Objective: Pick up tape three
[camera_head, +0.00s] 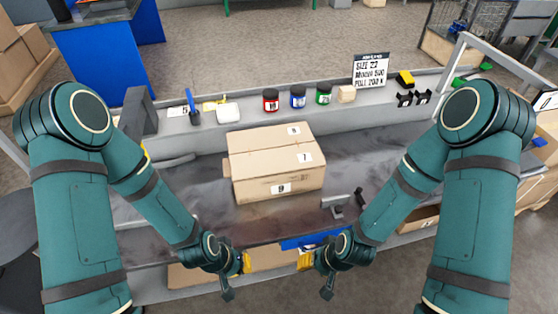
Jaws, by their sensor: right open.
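I cannot make out a tape marked three for certain. A closed cardboard box (250,168) sits mid-bench, with small white labels on its top and front; one at the back of the top may read 3. A red jar (271,103), a blue jar (298,100) and a green jar (323,97) stand behind it, their label marks too small to read. My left gripper (228,285) and my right gripper (325,285) hang in front of the bench's near edge, apart from the box. The right one is open. The left one's fingers are too small to judge.
A sign (370,70), a wooden block (347,95), a white item (228,113) and a blue upright tool (191,107) line the back. A grey metal fixture (336,203) stands right of the box. Bare bench (375,150) lies beyond it. Yellow pieces show beside both grippers.

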